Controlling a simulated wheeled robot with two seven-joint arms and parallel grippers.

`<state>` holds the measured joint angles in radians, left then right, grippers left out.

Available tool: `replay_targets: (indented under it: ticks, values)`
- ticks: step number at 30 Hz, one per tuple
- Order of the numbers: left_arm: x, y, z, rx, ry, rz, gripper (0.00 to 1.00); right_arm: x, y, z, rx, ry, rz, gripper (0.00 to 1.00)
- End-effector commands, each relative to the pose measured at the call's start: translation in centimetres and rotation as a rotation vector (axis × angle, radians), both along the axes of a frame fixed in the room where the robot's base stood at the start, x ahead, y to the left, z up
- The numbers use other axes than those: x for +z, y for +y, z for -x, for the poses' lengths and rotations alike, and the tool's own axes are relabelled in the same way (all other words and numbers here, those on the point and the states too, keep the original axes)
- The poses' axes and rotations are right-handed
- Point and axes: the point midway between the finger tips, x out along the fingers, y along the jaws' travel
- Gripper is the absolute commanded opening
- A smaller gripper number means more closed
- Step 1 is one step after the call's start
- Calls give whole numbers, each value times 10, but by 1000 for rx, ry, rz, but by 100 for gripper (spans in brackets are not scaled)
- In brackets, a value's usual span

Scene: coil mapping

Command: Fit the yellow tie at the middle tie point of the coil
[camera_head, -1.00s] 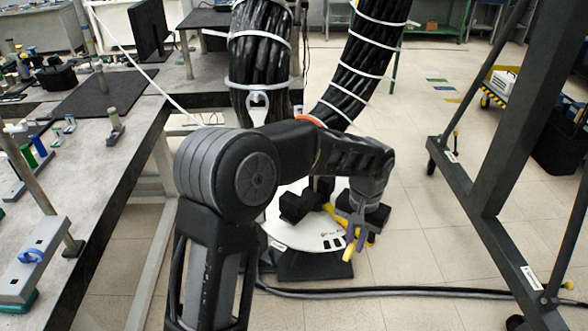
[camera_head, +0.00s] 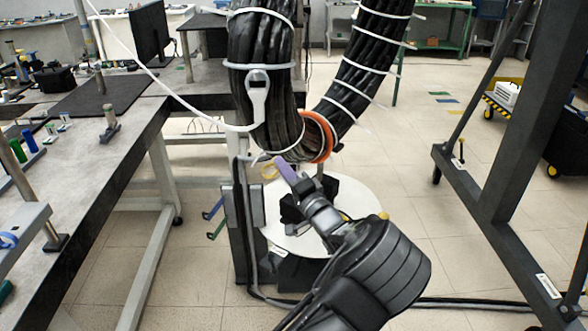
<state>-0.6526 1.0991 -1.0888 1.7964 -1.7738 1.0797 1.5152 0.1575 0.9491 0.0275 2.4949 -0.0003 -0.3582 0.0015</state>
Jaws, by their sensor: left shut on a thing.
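The coil (camera_head: 262,50) is a thick black cable bundle hanging as a U, with white ties around both limbs. An orange band (camera_head: 322,138) circles it near the bottom, right of the lowest bend. The yellow tie (camera_head: 268,170) shows as a small loop just below the bend. My left gripper (camera_head: 286,174), with a purple fingertip, is shut on it, under the coil's bottom. The loop appears apart from the bundle, though the exact gap is unclear. The far finger is mostly hidden. My right gripper is out of view.
A white round plate (camera_head: 350,195) on a dark stand lies below the coil. A grey workbench (camera_head: 85,180) with tools stands left, and a black frame (camera_head: 490,190) right. A white cord (camera_head: 160,85) runs to the coil. Open floor lies between plate and frame.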

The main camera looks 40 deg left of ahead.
Motion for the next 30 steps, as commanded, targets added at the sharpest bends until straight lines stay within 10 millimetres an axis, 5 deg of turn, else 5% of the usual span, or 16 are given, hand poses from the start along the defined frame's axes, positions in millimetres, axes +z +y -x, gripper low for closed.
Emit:
replay_targets:
  ticks: [7, 30]
  values:
    - [29, -17, -24, -145, -49, -100, 0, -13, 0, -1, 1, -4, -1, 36]
    - [37, -1, -34, -145, -51, -100, 0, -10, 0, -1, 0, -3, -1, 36]
